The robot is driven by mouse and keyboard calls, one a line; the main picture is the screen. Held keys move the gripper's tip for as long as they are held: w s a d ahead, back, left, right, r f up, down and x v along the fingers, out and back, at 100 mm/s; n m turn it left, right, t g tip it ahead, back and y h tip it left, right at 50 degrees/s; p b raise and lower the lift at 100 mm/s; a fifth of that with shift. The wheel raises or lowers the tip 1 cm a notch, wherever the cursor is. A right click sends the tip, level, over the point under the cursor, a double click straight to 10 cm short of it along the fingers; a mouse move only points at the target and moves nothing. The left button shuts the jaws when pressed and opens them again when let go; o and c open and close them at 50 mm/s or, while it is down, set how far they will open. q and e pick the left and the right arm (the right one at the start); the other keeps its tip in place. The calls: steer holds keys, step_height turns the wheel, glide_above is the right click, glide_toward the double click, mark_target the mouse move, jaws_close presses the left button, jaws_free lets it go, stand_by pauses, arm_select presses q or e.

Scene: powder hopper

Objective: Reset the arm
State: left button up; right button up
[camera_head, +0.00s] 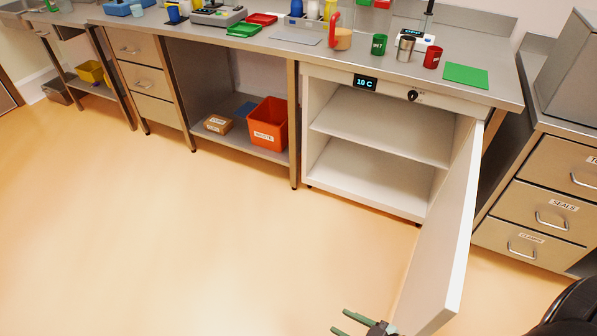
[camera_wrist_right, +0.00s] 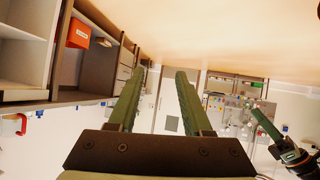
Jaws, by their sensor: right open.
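My right gripper (camera_head: 358,322) shows at the bottom edge of the head view, just left of the free edge of the open white cabinet door (camera_head: 445,235). It is open and empty, with green fingers apart. In the right wrist view its two fingers (camera_wrist_right: 160,88) stand well apart with nothing between them. A green finger on a dark wrist, which looks like my left gripper (camera_wrist_right: 268,128), shows at the right of that view. Whether it is open or shut cannot be told. It is not in the head view.
The white cabinet (camera_head: 375,150) with the 10 C display stands open, its shelves empty. Cups and a green mat (camera_head: 466,76) stand on the counter above. An orange bin (camera_head: 269,124) sits on a low shelf. Drawers (camera_head: 545,205) stand right. The floor at left is clear.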

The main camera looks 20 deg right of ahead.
steer(key=w+a+r+m+g+h, duration=0.2)
steer(key=w+r+g+h, duration=0.15)
steer(key=r, duration=0.25)
steer(key=s+d+r+m+g+h, duration=0.25)
steer(key=s+r, duration=0.35)
steer(key=r, duration=0.3)
steer(key=w+a+f+t+y+p, duration=0.3)
steer(key=w+a+f+t+p, duration=0.1)
steer(key=a+f, duration=0.1)
steer(key=shift+w+a+f+t, duration=0.15)
steer(key=shift+f+t, duration=0.25)
steer(key=shift+f, duration=0.5)
